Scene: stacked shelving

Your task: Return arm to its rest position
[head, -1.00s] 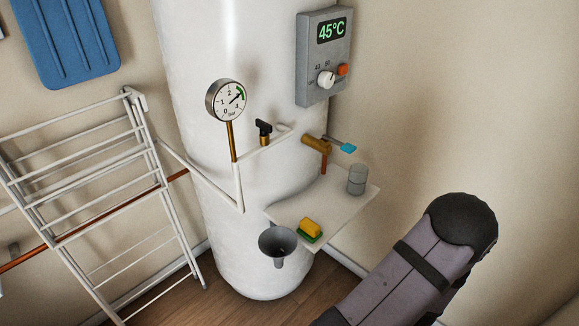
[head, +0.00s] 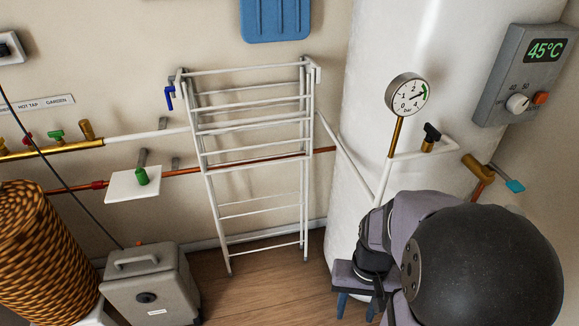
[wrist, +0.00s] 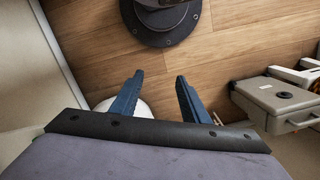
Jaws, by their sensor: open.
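My gripper (head: 357,306) hangs low in front of the white water tank (head: 362,125) in the head view, its blue fingers pointing down. The arm is folded, with its large dark joint at the lower right. In the wrist view my gripper (wrist: 158,88) is open and empty, its two blue fingers apart above the wood floor (wrist: 85,45). A white rounded thing (wrist: 142,108) shows partly between and behind the fingers; I cannot tell what it is. The arm covers the lower part of the tank.
A white drying rack (head: 252,126) stands left of the tank. A pressure gauge (head: 407,94) and a control box (head: 522,75) are on the tank side. A grey case (head: 150,287) and a woven basket (head: 38,250) stand at lower left. A grey case (wrist: 278,97) shows in the wrist view.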

